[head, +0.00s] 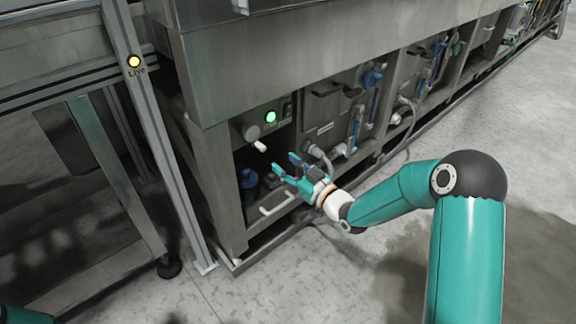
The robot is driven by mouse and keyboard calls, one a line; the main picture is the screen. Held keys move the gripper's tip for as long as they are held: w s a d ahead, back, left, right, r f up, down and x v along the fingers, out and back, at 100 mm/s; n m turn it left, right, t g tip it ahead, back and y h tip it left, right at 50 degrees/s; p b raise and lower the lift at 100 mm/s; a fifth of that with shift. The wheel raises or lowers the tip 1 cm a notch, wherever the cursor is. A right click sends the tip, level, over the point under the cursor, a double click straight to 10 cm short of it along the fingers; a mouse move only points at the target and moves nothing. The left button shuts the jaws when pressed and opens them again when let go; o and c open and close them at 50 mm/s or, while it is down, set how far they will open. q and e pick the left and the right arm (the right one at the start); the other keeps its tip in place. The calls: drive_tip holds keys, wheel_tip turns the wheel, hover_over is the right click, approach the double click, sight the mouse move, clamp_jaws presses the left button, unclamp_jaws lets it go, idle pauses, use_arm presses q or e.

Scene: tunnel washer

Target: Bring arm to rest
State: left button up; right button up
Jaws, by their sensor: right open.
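My right arm comes in from the lower right and reaches toward the lower front of the steel washer (270,55). My right gripper (283,168) is open, with its fingers apart and nothing seen between them. It is in front of an open bay, below a panel with a lit green button (270,117). A small white knob or cap (260,146) shows just above the fingertips; I cannot tell whether they touch it. My left gripper is not in view; only a small teal part of mine shows at the bottom left corner.
A steel frame (150,125) with a yellow light labelled "Live" (134,61) stands at the left. A white handle (279,203) is just below my right gripper. Hoses and blue valves (371,79) line the washer's lower side. The grey floor (300,285) in front is clear.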

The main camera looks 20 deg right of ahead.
idle(0.4)
drive_tip(key=s+a+f+m+g, duration=0.1)
drive_tip(key=s+a+f+g, duration=0.25)
drive_tip(key=f, duration=0.35)
drive_tip(key=s+a+f+m+g+h, duration=0.1)
drive_tip(key=s+a+f+g, duration=0.15)
drive_tip(key=s+f, duration=0.4)
drive_tip(key=s+a+f+m+g, duration=0.1)
drive_tip(key=s+a+f+g, duration=0.2)
drive_tip(key=f, duration=0.5)
drive_tip(key=s+a+f+m+g+h, duration=0.1)
drive_tip(key=s+f+m+g, duration=0.2)
drive_tip(key=s, duration=0.7)
drive_tip(key=s+a+f+g, duration=0.1)
drive_tip(key=s+f+g, duration=0.35)
drive_tip(key=s, duration=0.45)
wheel_tip(320, 180, up, 36)
drive_tip(key=s+p, duration=0.1)
drive_tip(key=p, duration=3.6)
drive_tip(key=shift+s+m, duration=0.3)
drive_tip(key=shift+s, duration=0.1)
